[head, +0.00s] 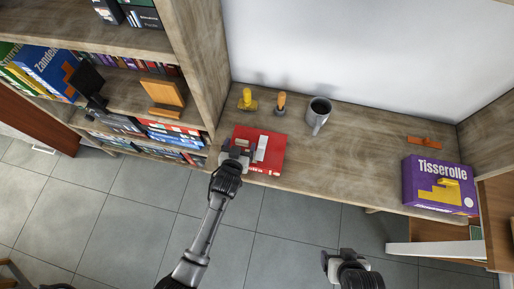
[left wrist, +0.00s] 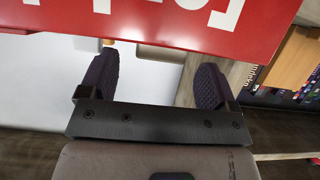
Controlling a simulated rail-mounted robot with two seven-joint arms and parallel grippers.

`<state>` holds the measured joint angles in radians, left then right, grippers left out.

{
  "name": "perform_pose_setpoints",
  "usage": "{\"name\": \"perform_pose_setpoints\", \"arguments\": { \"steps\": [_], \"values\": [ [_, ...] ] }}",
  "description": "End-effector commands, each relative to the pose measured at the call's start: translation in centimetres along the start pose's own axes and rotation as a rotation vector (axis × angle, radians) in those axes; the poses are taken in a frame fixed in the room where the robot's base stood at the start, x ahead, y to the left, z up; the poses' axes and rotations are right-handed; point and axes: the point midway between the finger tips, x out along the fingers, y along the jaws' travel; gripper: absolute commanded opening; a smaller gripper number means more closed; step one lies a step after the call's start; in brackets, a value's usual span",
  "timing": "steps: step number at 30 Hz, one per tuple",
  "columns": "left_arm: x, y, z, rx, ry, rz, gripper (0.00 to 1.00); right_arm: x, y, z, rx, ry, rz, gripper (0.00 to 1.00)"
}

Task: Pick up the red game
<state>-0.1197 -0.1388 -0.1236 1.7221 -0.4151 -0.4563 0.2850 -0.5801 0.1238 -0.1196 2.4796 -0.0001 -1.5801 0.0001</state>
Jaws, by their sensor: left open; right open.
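The red game (head: 277,151) is a flat red box lying near the front edge of the wooden table, at its left end. In the left wrist view the red game (left wrist: 170,22) crosses the top, with white lettering on its side. My left gripper (head: 248,148) is over the box's left part in the head view and hides some of it. In the left wrist view its fingers (left wrist: 158,62) are apart with nothing between them, and the box is just beyond the tips. Contact cannot be told. My right gripper (head: 336,262) is open and empty, low over the floor.
Behind the red game stand a yellow figure (head: 247,99), an orange-topped piece (head: 281,103) and a grey mug (head: 319,112). A purple Tisserolle box (head: 438,187) and an orange piece (head: 424,142) are at the right. A bookshelf (head: 190,50) rises at the left. The table's middle is clear.

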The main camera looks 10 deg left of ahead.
Motion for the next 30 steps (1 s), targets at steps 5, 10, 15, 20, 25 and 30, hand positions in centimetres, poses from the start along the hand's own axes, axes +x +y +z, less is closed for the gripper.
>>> {"name": "perform_pose_setpoints", "arguments": {
  "steps": [5,10,15,20,25,30],
  "values": [
    [1.7,0.0,-0.1,0.0,0.0,0.001,0.83,-0.3,-0.1,-0.1,0.004,0.001,-0.003,0.78],
    [2.1,0.0,0.0,0.001,0.0,0.001,0.83,-0.3,-0.2,-0.2,0.007,0.002,-0.006,0.78],
    [2.1,0.0,0.1,0.0,0.0,0.001,0.83,-0.3,-0.2,-0.2,0.007,0.002,-0.006,0.78],
    [2.1,0.0,0.1,0.0,-0.001,0.001,0.69,-0.3,-0.2,-0.2,0.007,0.002,-0.006,0.78],
    [2.1,0.0,0.1,0.0,-0.001,0.001,0.52,-0.3,-0.1,-0.1,0.004,0.001,-0.004,0.78],
    [2.1,0.0,0.1,0.0,-0.001,0.001,0.36,-0.3,0.0,-0.1,-0.001,0.001,0.0,0.78]
  ]
}}
